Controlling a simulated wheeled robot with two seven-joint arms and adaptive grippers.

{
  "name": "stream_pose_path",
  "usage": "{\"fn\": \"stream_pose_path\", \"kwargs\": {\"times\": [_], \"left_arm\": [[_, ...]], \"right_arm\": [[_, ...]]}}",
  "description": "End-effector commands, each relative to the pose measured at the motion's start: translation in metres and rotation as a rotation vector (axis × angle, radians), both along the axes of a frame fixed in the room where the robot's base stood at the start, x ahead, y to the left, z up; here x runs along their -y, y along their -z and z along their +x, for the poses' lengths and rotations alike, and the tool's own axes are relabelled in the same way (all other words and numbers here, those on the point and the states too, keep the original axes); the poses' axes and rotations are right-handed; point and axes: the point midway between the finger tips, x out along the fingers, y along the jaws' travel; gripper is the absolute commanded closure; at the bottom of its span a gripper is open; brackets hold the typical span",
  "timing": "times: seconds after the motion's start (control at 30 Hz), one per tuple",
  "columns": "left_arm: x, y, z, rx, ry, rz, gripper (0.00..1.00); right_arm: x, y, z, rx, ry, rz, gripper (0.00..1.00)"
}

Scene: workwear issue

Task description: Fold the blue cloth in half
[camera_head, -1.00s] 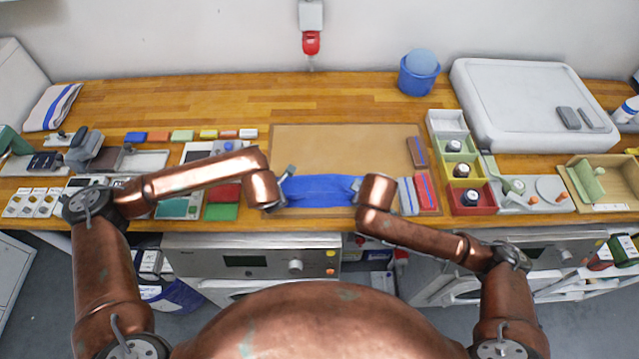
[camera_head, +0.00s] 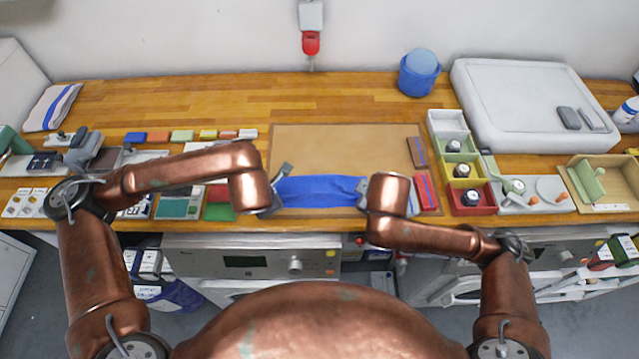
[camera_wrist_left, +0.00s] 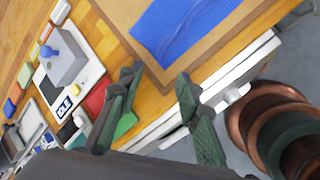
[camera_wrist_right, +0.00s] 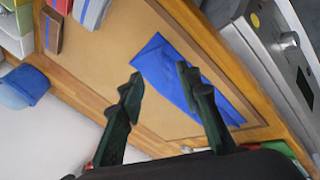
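The blue cloth (camera_head: 320,191) lies as a wide, short strip near the front edge of the brown board (camera_head: 340,150). Its surface shows wrinkles, and its right end is uneven. My left gripper (camera_head: 278,188) is at the cloth's left end; in the left wrist view (camera_wrist_left: 160,88) its fingers are apart with nothing between them, and the cloth (camera_wrist_left: 185,30) lies beyond them. My right gripper (camera_head: 364,188) is at the right end; in the right wrist view (camera_wrist_right: 158,82) its fingers are apart and the cloth (camera_wrist_right: 180,75) lies beyond and partly behind one finger.
Folded striped cloths (camera_head: 425,190) and a dark brown block (camera_head: 417,152) lie on the board's right. Coloured bins (camera_head: 484,205) stand right of the board. Red and green pieces (camera_head: 220,211) lie left of it. The board's back half is clear.

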Motion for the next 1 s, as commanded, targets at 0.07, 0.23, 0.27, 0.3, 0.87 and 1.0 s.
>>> {"fn": "stream_pose_path", "kwargs": {"times": [0.07, 0.23, 0.27, 0.3, 0.87, 1.0], "left_arm": [[0.0, -0.001, -0.001, 0.0, -0.001, 0.0, 0.68], [0.0, -0.001, 0.0, 0.0, -0.001, 0.0, 0.7], [0.0, -0.001, 0.0, 0.0, 0.0, 0.0, 0.72], [0.0, 0.0, 0.0, 0.001, 0.001, 0.0, 0.74], [0.045, 0.014, 0.092, 0.046, 0.314, -0.027, 1.0], [0.059, 0.018, 0.121, 0.062, 0.416, -0.035, 1.0]], "right_arm": [[0.0, -0.001, -0.001, -0.001, 0.0, -0.001, 0.68], [0.0, 0.0, -0.001, -0.001, 0.0, -0.001, 0.7], [0.0, 0.0, -0.001, 0.0, 0.0, 0.0, 0.72], [0.0, 0.0, 0.0, 0.001, -0.002, 0.0, 0.74], [-0.039, 0.014, 0.092, 0.048, -0.317, 0.022, 1.0], [-0.052, 0.017, 0.121, 0.064, -0.418, 0.031, 1.0]]}}
